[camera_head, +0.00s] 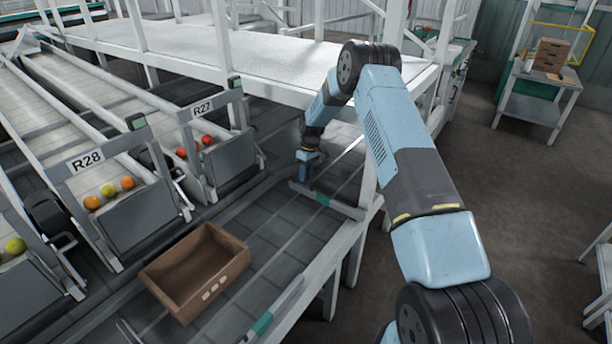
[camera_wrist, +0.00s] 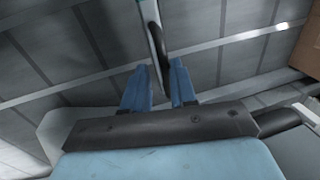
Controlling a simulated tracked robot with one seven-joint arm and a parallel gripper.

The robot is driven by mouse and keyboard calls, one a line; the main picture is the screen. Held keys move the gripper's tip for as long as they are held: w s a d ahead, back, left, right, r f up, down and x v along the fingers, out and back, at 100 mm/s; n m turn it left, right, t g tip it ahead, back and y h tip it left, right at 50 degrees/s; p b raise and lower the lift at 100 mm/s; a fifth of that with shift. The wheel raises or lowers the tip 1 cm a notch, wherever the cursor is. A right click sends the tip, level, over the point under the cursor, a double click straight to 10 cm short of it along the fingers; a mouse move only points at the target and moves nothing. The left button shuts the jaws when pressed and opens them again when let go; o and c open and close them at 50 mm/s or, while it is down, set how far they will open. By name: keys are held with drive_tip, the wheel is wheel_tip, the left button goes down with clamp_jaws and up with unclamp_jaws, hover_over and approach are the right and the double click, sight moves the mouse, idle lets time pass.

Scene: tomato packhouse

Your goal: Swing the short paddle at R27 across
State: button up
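The R27 lane (camera_head: 203,108) has its label on a grey frame at its end. A short pale paddle bar with a teal band (camera_head: 341,207) lies at the right side of the conveyor, opposite R27. My gripper (camera_head: 305,181) points down at the paddle's left end. In the wrist view, my gripper (camera_wrist: 160,72) has its two blue fingers apart. A narrow pale bar with a dark edge (camera_wrist: 154,28), apparently the paddle, runs between them, with a gap visible on both sides. Whether a finger touches it I cannot tell.
A brown crate (camera_head: 228,279) sits on the conveyor (camera_head: 290,225) in front of R28 (camera_head: 86,160). A second teal-banded bar (camera_head: 262,323) lies nearer. White posts and a platform (camera_head: 250,60) stand close behind my arm. The conveyor between crate and paddle is clear.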

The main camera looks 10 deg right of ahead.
drive_tip(key=shift+o, duration=0.9)
drive_tip(key=shift+s, duration=0.1)
wheel_tip(320, 180, up, 13)
drive_tip(key=w+d, duration=0.2)
drive_tip(key=shift+r, duration=0.2)
drive_tip(key=shift+r, duration=0.1)
